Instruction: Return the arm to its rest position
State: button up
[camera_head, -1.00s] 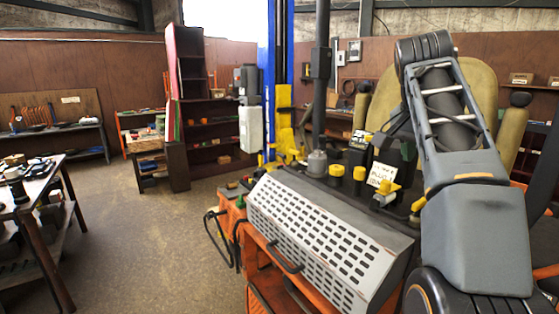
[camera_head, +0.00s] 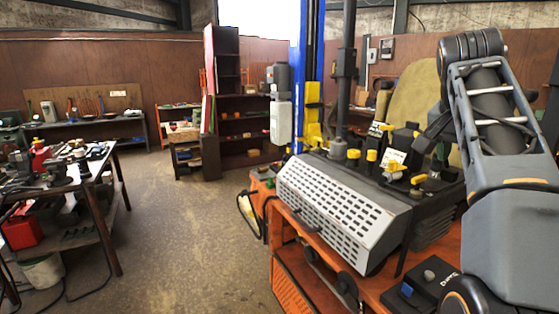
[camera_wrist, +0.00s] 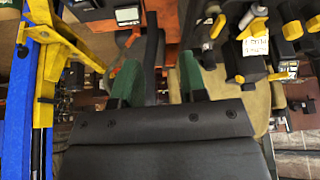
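My arm (camera_head: 495,120) fills the right side of the head view, folded upward, its forearm ending near the mower's controls. In the wrist view my gripper (camera_wrist: 159,80) shows two green-tipped fingers standing apart. I see nothing held between them; a dark post shows behind the gap. The gripper's tips are hidden or unclear in the head view. The mower (camera_head: 340,212), orange with a grey slotted cover, stands left of my arm. Its yellow-capped controls and white written card (camera_head: 393,160) also show at right in the wrist view (camera_wrist: 255,38).
The blue lift post (camera_head: 300,75) with yellow parts stands behind the mower, and shows at left in the wrist view (camera_wrist: 16,110). A cluttered workbench (camera_head: 95,185) is at left. A shelf (camera_head: 240,105) stands at the back. The floor (camera_head: 190,235) between bench and mower is clear.

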jog(key=w+a+f+n+t+y, duration=0.1)
jog(key=w+a+f+n, duration=0.15)
jog(key=f, duration=0.45)
jog(key=w+a+f+n+y, duration=0.1)
jog(key=f+n, duration=0.2)
jog(key=f, duration=0.4)
jog(key=s+a+f+n+y, duration=0.1)
jog(key=s+a+f+n, duration=0.1)
jog(key=s+a+f, duration=0.4)
jog(key=s+a+f+n+y, duration=0.1)
jog(key=s+a+f+n, duration=0.2)
jog(key=f, duration=0.9)
jog(key=s+a, duration=0.3)
jog(key=s, duration=0.2)
jog(key=shift+s+a+f+t, duration=0.2)
jog(key=shift+s+a+t, duration=0.05)
jog(key=shift+t, duration=0.15)
